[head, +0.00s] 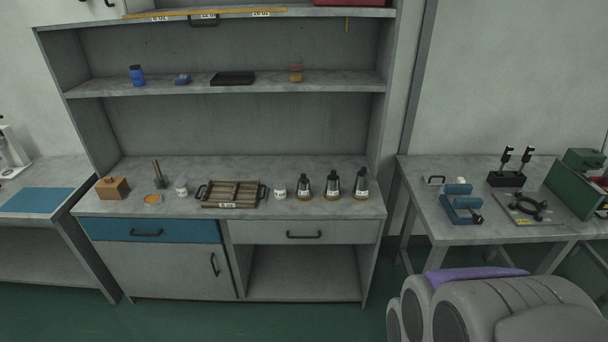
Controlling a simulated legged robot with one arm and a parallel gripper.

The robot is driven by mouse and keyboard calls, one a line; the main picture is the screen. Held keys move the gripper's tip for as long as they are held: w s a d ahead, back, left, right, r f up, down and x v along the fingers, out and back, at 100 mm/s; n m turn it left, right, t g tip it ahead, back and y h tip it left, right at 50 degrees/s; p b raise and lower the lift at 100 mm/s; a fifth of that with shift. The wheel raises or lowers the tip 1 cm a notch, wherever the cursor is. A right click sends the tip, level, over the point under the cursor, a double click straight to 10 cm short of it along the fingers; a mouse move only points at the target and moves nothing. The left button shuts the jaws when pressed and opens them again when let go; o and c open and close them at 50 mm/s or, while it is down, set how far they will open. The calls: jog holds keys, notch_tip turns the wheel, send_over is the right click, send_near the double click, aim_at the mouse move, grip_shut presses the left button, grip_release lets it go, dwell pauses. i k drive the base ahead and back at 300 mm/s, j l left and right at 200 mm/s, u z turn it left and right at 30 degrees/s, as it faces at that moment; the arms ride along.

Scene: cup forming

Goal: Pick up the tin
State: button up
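Several small containers stand on the grey cabinet's worktop, and I cannot tell for sure which one is the tin. A low round dish with an orange top (153,198) sits at the left. A small white labelled container (181,189) stands just right of it. A similar white container (280,191) stands right of the wooden tray. All of them stand apart from my arm. Grey rounded parts of my own arm with a purple strip show at the bottom right. My gripper's fingers are not in view.
A handled wooden tray (231,194) sits mid-worktop. A workbench (437,231) with blue tools stands right. The green floor (200,319) before the cabinet is clear.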

aim_at(280, 186)
jog(key=k+j, duration=0.55)
jog(key=j, duration=0.25)
jog(key=k+j, duration=0.3)
jog(key=j, duration=0.15)
jog(key=i, duration=2.1)
